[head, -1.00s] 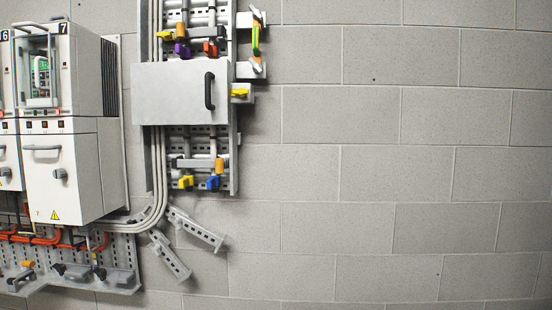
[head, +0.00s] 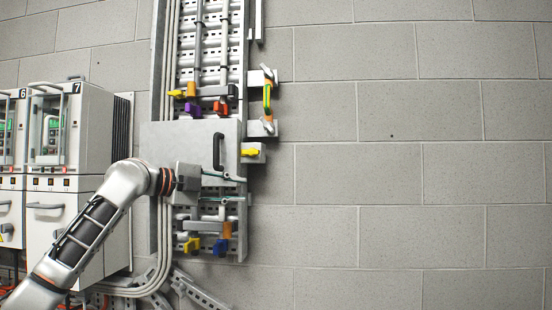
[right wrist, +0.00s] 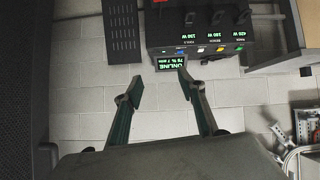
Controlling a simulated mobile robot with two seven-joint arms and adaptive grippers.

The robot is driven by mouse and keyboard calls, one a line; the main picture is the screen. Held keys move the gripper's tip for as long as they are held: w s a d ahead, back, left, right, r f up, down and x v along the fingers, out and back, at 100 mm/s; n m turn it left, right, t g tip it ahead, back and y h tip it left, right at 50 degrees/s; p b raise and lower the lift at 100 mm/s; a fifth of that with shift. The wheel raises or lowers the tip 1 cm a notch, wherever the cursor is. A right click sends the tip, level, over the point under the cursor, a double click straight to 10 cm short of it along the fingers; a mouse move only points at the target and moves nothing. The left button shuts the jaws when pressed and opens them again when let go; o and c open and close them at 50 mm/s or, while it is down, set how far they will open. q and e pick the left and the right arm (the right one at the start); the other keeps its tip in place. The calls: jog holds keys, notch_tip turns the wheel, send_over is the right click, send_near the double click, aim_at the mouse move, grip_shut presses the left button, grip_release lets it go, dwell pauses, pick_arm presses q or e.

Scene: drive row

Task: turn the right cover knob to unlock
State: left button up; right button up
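A grey cover plate (head: 175,140) with a black handle (head: 218,152) is on the wall rack in the head view. A yellow knob (head: 250,152) lies horizontal on a small bracket just right of the cover; it looks like the right cover knob, but no label confirms this. My left gripper (head: 242,189) is open and empty, in front of the cover's lower right edge, below the handle and the yellow knob. It appears apart from the knob. The gripper hides part of the cover's lower edge. My right gripper (right wrist: 160,88) is open and empty in the right wrist view.
Yellow (head: 192,245) and blue (head: 221,247) knobs sit below the cover. White cabinets (head: 75,140) stand left. The wall at right is bare. A dark box with a display (right wrist: 172,63) shows in the right wrist view.

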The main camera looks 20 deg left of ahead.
pick_arm(q)
jog(key=m+h, duration=0.1)
send_near(246, 152)
jog(key=shift+w+d+f+t, duration=0.3)
jog(key=shift+w+f+t, duration=0.1)
jog(key=shift+w, duration=0.1)
jog(key=shift+w+d+r, duration=0.1)
jog(key=p+x, duration=0.1)
jog(key=x, duration=0.5)
jog(key=shift+d, duration=0.1)
jog(key=shift+p+x, duration=0.4)
jog(key=shift+x, duration=0.35)
pick_arm(e)
jog(key=shift+s+d+f+h, duration=0.2)
jog(key=shift+s+d+h, duration=0.1)
jog(key=shift+s+d, duration=0.45)
jog(key=shift+w+d, duration=0.1)
jog(key=shift+w, duration=0.1)
pick_arm(q)
grip_shut()
